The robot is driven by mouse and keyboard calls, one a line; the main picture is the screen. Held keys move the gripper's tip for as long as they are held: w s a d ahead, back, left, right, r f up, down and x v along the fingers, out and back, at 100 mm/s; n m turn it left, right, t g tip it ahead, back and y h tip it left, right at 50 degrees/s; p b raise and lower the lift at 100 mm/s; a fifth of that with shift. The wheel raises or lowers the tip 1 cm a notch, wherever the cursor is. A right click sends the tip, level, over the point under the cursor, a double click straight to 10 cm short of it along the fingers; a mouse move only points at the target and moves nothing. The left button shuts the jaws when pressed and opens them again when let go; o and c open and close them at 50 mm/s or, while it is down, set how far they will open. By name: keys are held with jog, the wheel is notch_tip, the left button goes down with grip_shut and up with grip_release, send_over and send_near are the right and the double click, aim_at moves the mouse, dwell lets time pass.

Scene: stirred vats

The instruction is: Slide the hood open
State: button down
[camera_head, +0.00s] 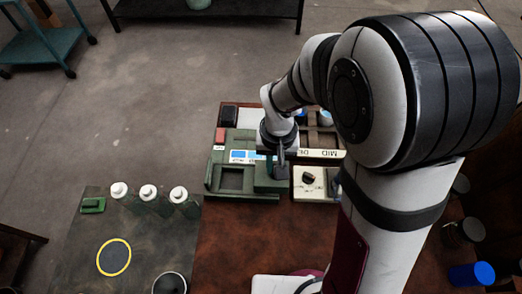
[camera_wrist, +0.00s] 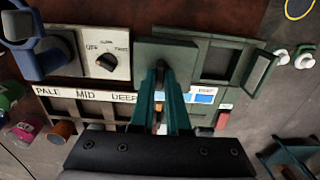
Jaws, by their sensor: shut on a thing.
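The hood looks like a dark green square plate (camera_wrist: 185,52) in the wrist view, beside a green frame (camera_wrist: 240,42) with an open rectangular recess. In the head view the hood (camera_head: 268,184) sits at the right end of the green frame (camera_head: 240,196), and the recess to its left is uncovered. My gripper (camera_wrist: 161,70) points down at the hood with its two teal fingers close together. It is shut on the hood's grip, which the fingers mostly hide. In the head view my gripper (camera_head: 281,162) is partly hidden by my wrist.
A white dial box (camera_head: 309,183) stands right beside the hood. A rack strip (camera_wrist: 85,95) reads PALE, MID, DEEP. Blue and white tiles (camera_wrist: 203,95) lie along the frame. White-capped bottles (camera_head: 149,193) and a yellow ring (camera_head: 114,257) are on the left mat.

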jog(key=shift+w, duration=0.1)
jog(key=c, duration=0.9)
grip_release()
notch_tip(320, 180, up, 16)
jog(key=s+d+f+m+y, duration=0.1)
jog(key=s+d+f+m, duration=0.1)
jog(key=s, duration=0.6)
jog(key=s+d+f+m, duration=0.2)
jog(key=s+d+m, duration=0.1)
jog(key=s, duration=0.6)
jog(key=shift+d+m+y, duration=0.15)
jog(key=shift+m+y, duration=0.15)
jog(key=shift+y, duration=0.1)
